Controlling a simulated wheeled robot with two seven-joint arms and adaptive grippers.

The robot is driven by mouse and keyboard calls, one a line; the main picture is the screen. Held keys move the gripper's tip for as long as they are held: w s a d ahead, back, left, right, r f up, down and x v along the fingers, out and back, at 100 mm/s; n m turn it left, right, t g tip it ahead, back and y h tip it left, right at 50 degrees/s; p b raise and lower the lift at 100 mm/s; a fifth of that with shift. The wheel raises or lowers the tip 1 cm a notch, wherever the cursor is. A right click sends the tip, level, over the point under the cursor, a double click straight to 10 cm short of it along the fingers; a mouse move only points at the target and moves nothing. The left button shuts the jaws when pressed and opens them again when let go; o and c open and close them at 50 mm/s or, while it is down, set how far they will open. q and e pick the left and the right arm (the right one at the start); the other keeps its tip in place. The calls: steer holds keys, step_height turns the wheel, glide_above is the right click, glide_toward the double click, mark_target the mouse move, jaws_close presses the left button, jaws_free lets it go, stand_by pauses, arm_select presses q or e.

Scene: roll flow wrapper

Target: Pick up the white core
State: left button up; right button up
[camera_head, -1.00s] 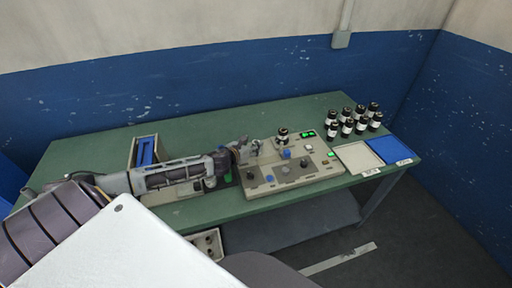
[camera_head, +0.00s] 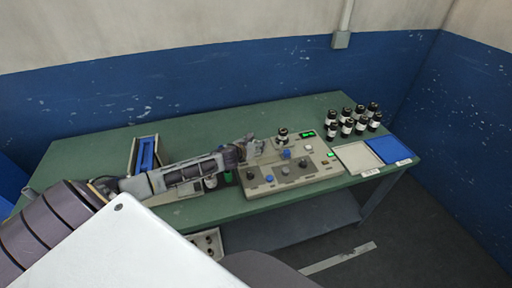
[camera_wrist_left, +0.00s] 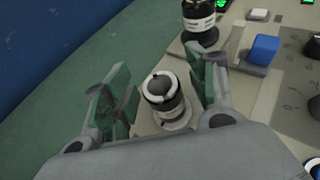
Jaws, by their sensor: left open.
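My left gripper (camera_head: 253,147) is over the left back part of the beige machine panel (camera_head: 262,187). In the left wrist view, its green-padded fingers (camera_wrist_left: 160,88) are open, one on each side of a short upright piece (camera_wrist_left: 163,88) with a black and white top, a dark body and a pale round base. This looks like the white core; the gripper hides it in the head view. I cannot tell whether a finger touches it. My right gripper is not in view.
A black and white roll (camera_head: 282,135) stands close by on the panel, also seen in the wrist view (camera_wrist_left: 199,18). A blue block (camera_wrist_left: 263,50) is to the right. Several black bottles (camera_head: 347,128), a beige tray (camera_head: 358,158) and a blue tray (camera_head: 389,149) are at the table's right.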

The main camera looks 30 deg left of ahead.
arm_select(q)
steer(key=shift+c, duration=0.4)
steer(key=c, duration=1)
steer(key=shift+o, duration=0.2)
steer(key=shift+r, duration=0.15)
step_height(320, 180, up, 10)
stand_by(0.6)
